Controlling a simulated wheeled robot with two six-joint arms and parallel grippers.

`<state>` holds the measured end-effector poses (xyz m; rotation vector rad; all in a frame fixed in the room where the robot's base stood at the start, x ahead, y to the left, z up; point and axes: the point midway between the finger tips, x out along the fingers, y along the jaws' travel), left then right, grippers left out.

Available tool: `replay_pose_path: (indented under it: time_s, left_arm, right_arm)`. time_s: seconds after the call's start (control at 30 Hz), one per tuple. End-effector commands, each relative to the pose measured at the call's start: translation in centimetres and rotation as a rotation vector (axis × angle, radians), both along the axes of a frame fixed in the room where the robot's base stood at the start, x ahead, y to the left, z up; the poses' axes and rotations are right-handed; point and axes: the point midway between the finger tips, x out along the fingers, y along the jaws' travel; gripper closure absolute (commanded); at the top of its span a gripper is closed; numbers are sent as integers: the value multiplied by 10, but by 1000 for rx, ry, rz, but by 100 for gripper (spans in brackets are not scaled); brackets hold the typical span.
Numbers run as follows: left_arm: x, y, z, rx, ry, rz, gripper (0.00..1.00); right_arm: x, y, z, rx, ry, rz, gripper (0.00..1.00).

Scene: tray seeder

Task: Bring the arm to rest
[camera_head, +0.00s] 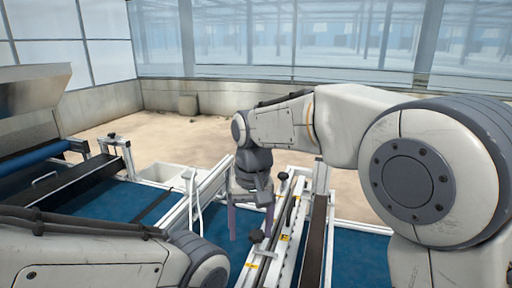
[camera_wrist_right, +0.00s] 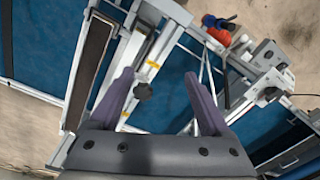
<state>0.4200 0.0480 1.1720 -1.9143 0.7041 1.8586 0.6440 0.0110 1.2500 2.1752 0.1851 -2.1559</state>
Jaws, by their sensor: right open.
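My right arm reaches in from the right in the head view, bent at the elbow, with its wrist pointing down. My right gripper (camera_head: 250,234) hangs above the blue and white machine frame. In the right wrist view the right gripper (camera_wrist_right: 159,76) has its two purple fingers well apart with nothing held between them. A black knob (camera_wrist_right: 143,90) on the machine shows between the fingers, below them; I cannot tell how far below. A link of my left arm shows at the lower left of the head view, but its gripper is outside the picture.
A white rail (camera_head: 285,225) with black knobs and a dark belt strip (camera_head: 313,240) run under the right gripper. A white bin (camera_head: 168,177) stands behind. A metal hopper (camera_head: 35,105) is at the left. An orange-red part (camera_wrist_right: 220,35) shows in the wrist view. Sandy floor (camera_head: 170,133) lies beyond.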

Motion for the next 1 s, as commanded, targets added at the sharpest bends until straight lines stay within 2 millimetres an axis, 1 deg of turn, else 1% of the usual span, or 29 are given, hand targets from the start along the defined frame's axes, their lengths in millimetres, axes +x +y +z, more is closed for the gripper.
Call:
replay_pose_path:
  time_s: [0.03,0.07,0.1,0.17,0.2,0.3,0.4,0.5,0.6,0.67,1.0]
  left_arm:
    - [0,0,-7,0,0,0,28]
    - [0,0,-8,0,0,0,28]
    - [0,0,-11,0,0,-1,28]
    - [0,0,-14,0,0,-1,28]
    - [0,0,-17,0,0,-1,28]
    - [0,0,-22,0,0,-1,28]
    - [0,0,-25,0,0,-1,28]
    - [0,0,-27,0,0,-2,28]
    - [0,0,-28,0,0,-2,28]
    - [0,0,-28,0,0,-2,28]
    - [0,0,-28,0,0,-1,28]
  right_arm:
    - [-27,-1,-9,7,-2,55,19]
    - [-41,-2,-13,11,-3,88,19]
    - [-60,-4,-20,16,-5,131,19]
    - [-88,-8,-31,24,-9,195,19]
    - [-107,-13,-40,29,-12,237,19]
    - [-151,-26,-61,39,-17,334,19]
    - [-185,-39,-81,48,-21,410,19]
    - [-208,-50,-96,52,-24,463,19]
    - [-220,-57,-104,54,-27,491,19]
    - [-223,-58,-106,54,-26,499,19]
    - [-224,-59,-106,53,-24,499,19]
